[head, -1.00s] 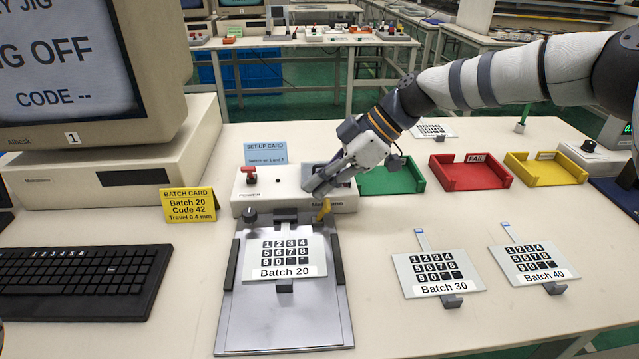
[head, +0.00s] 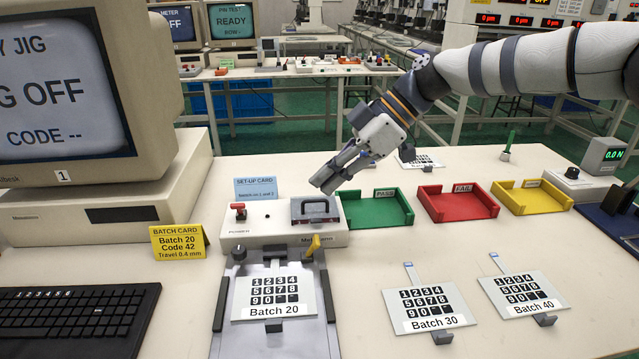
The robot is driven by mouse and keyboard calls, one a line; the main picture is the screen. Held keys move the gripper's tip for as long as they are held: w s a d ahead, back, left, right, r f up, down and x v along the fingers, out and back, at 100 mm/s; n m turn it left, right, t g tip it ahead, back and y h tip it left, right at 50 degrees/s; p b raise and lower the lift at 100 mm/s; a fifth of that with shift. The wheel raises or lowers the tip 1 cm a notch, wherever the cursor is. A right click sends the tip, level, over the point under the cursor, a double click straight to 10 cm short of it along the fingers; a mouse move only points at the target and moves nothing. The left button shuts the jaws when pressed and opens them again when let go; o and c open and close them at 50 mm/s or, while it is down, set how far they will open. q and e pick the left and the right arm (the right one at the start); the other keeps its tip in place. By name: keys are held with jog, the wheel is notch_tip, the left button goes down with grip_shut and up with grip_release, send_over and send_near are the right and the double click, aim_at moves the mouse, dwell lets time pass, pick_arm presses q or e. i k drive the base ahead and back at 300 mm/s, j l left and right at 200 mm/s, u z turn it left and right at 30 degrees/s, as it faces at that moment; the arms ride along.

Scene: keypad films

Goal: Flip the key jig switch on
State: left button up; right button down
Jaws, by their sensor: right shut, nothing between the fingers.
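The key jig's cream control box (head: 281,233) stands behind its metal bed. The Batch 20 keypad film (head: 274,292) lies on the jig bed (head: 265,342). The monitor (head: 62,85) reads "OFF" and "CODE --". My right gripper (head: 323,184) is shut and empty, just above and behind the handle, to the right of the switch. My left gripper is out of view.
A blue set-up card (head: 262,187) stands behind the box and a yellow batch card (head: 178,241) to its left. Green (head: 378,209), red (head: 457,201) and yellow (head: 531,195) trays lie to the right. Batch 30 (head: 430,308) and Batch 40 (head: 524,293) films lie at the front right.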

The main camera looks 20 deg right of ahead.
aim_at(238, 206)
jog(key=k, duration=1)
